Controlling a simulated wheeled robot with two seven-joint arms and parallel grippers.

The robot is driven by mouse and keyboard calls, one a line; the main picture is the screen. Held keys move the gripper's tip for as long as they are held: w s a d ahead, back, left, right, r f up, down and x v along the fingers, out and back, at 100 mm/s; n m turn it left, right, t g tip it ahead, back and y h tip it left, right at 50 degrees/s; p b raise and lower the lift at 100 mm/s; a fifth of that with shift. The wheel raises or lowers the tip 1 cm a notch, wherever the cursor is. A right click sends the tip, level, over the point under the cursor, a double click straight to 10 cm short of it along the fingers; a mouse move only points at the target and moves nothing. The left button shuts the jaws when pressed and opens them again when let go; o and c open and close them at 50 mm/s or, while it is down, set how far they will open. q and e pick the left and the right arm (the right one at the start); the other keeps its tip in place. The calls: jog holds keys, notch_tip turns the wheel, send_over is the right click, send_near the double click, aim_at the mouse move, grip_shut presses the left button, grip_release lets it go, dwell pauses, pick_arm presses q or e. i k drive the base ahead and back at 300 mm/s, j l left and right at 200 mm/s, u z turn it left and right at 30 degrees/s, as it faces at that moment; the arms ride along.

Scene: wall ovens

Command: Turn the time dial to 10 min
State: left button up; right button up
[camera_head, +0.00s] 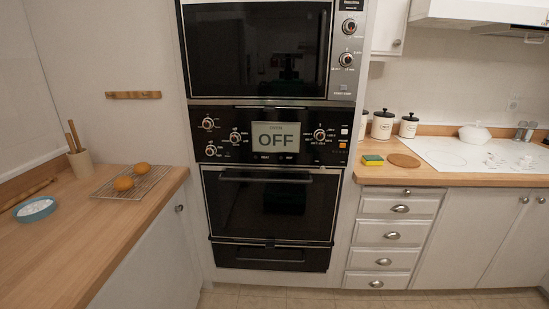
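The wall oven's black control panel (284,117) faces me, with a display (275,136) reading "OFF". Three round dials sit left of the display: an upper left dial (208,123), a lower left dial (210,150) and a middle dial (235,138). One larger dial (320,135) sits right of it. The upper oven (258,50) has two more dials on its right strip, a top dial (349,27) and a lower dial (346,59). The labels are too small to tell which is the time dial. Neither gripper is in view.
The lower oven door (268,205) is shut, with a horizontal handle (265,178). A wooden counter (70,240) with a cooling rack (132,183) stands left. The right counter (440,177) holds a sponge (372,160) and canisters (382,125). Floor shows below the oven.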

aim_at(345, 59)
jog(key=i+j+z, duration=0.1)
jog(key=i+l, duration=0.2)
jog(key=l, duration=0.15)
jog(key=i+l+u, duration=0.1)
jog(key=l, duration=0.25)
jog(key=i+l, duration=0.3)
jog(key=i+l+u, duration=0.1)
jog(key=l, duration=0.35)
jog(key=i, duration=0.1)
